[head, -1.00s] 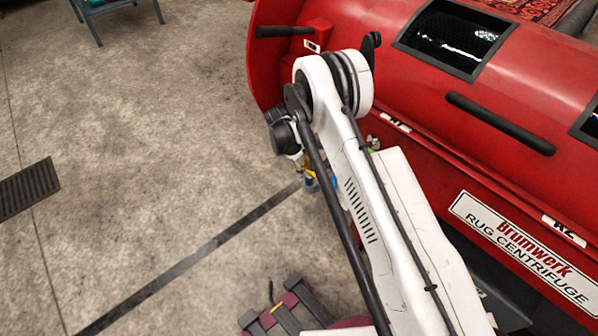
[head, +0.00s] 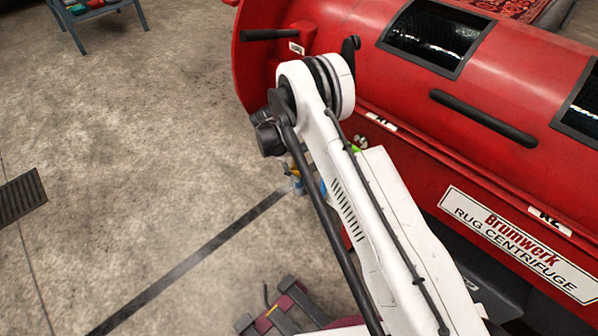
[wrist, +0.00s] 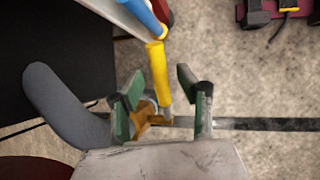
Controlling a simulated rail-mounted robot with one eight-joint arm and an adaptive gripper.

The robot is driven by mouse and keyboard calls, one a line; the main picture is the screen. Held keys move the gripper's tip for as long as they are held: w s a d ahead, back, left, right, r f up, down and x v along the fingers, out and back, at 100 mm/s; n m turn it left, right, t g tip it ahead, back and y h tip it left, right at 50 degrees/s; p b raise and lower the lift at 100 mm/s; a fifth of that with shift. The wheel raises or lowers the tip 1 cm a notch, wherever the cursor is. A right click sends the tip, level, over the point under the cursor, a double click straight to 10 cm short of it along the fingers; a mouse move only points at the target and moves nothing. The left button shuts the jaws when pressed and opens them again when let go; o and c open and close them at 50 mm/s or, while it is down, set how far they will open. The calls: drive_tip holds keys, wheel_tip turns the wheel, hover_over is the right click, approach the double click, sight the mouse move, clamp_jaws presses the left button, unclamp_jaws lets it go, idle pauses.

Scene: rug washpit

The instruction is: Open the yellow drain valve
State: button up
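The yellow drain valve shows in the wrist view as a yellow lever handle (wrist: 157,70) above a brass-coloured body (wrist: 150,122). The handle lies lengthwise in the picture. My gripper (wrist: 158,82) is open, with one green-padded finger on each side of the handle and visible gaps to both. Whether either finger touches the valve body is unclear. In the head view my arm hides most of the gripper and valve; only small yellow and blue bits (head: 297,184) show beside the arm.
A blue handle (wrist: 146,16) lies just beyond the yellow one in the wrist view. A thick grey pipe (wrist: 58,100) is left of the gripper. The red rug centrifuge (head: 340,30) fills the right of the head view. Open floor (head: 140,170) lies left, with a dark grate (head: 20,197).

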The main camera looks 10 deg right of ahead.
sight(299, 173)
wheel_tip(299, 173, up, 10)
idle(0.5)
drive_tip(key=shift+a, duration=0.1)
